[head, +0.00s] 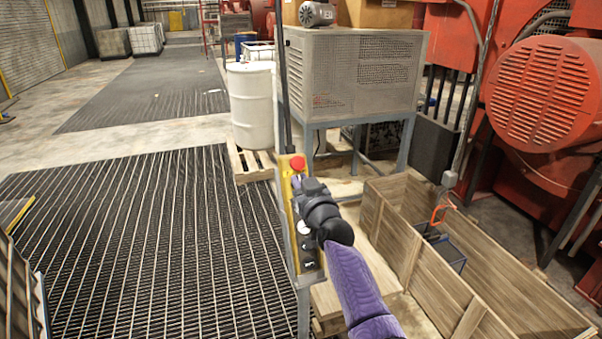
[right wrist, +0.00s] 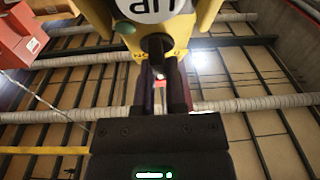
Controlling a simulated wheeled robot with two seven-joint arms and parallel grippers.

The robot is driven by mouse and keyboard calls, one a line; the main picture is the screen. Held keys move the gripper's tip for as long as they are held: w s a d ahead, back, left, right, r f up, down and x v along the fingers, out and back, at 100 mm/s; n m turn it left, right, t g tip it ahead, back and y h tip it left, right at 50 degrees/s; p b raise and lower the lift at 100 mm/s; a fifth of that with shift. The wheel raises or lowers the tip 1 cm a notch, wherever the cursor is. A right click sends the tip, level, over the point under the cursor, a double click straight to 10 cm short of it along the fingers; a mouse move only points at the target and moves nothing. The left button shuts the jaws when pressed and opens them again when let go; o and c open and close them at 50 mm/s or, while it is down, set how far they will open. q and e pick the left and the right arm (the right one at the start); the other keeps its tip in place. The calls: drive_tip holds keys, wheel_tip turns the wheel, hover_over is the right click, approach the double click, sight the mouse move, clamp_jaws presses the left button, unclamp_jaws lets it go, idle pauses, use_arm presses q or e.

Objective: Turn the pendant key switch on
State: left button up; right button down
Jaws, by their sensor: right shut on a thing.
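The yellow pendant (head: 288,215) stands upright in the middle of the head view, with a red mushroom button (head: 297,162) near its top and pale and dark controls lower on its face. My right gripper (head: 299,183) is at its upper part, just below the red button. In the right wrist view the yellow pendant body (right wrist: 203,20) fills the top middle, with a white round label. The dark key switch (right wrist: 156,43) sticks out below that label. My right gripper (right wrist: 162,88) is shut on it; the fingers partly hide it. My left gripper is out of view.
A wooden crate (head: 408,241) with a dark blue wire-like item inside stands right of the pendant. Behind are a grey cabinet (head: 350,75) on a stand and a white drum (head: 252,107) on a pallet. Red machinery (head: 545,95) stands at right. Grated floor at left is open.

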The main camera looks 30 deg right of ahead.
drive_tip(key=m+h+p, duration=0.1)
drive_tip(key=m, duration=0.2)
drive_tip(key=m+g+h+p, duration=0.1)
drive_tip(key=m+h+p, duration=0.1)
drive_tip(key=m, duration=0.1)
drive_tip(key=shift+r+p, duration=0.15)
drive_tip(key=shift+p, duration=0.15)
drive_tip(key=shift+d+m+g+h+p, duration=0.1)
drive_tip(key=shift+m+g+h+p, duration=0.65)
drive_tip(key=shift+m, duration=0.95)
drive_tip(key=c, duration=1)
unclamp_jaws()
drive_tip(key=shift+o, duration=0.2)
drive_tip(key=shift+s+p, duration=0.1)
drive_tip(key=shift+p, duration=0.2)
